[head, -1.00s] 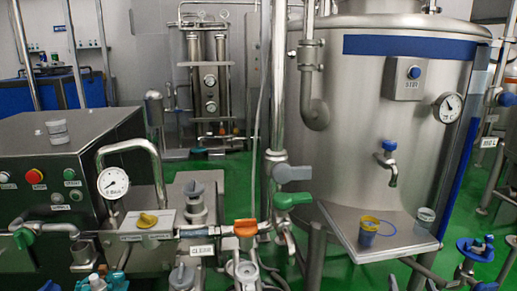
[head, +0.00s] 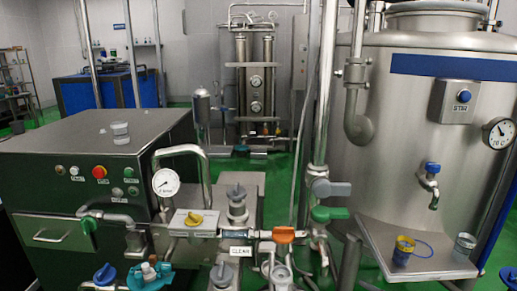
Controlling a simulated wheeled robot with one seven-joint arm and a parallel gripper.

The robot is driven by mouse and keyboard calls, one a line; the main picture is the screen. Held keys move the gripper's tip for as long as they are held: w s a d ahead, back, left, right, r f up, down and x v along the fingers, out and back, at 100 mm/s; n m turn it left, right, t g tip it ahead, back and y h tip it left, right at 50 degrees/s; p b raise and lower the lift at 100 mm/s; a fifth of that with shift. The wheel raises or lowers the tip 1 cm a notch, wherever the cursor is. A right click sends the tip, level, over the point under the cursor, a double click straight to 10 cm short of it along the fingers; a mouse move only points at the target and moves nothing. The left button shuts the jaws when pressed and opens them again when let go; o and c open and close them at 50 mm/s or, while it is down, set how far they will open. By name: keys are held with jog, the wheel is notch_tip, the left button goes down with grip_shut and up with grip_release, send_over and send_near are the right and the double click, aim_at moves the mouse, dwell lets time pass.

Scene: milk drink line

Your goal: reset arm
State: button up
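Neither my arm nor my gripper is in the head view, so its fingers and anything in them cannot be seen. The task names no object.
A steel tank (head: 430,130) with a blue tap (head: 431,175) stands at right. Its shelf (head: 430,262) holds a yellow-and-blue cup (head: 403,251) and a grey cup (head: 464,247). A dark cabinet (head: 60,150) and piping with a gauge (head: 166,182) fill the left and centre. Green floor shows behind.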

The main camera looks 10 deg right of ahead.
jog(key=s+a+r+n+g+p, duration=0.2)
jog(key=a+r+n+g+p, duration=0.2)
jog(key=a+n, duration=0.5)
jog(key=s+a+r+n+g+p, duration=0.1)
jog(key=a+r+n+g+p, duration=0.3)
jog(key=n, duration=1.1)
jog(key=a+r+p, duration=0.3)
jog(key=a+r, duration=0.3)
jog(key=shift+s+r+n+p, duration=0.15)
jog(key=shift+s+n+p, duration=0.15)
jog(key=shift+s+p, duration=0.1)
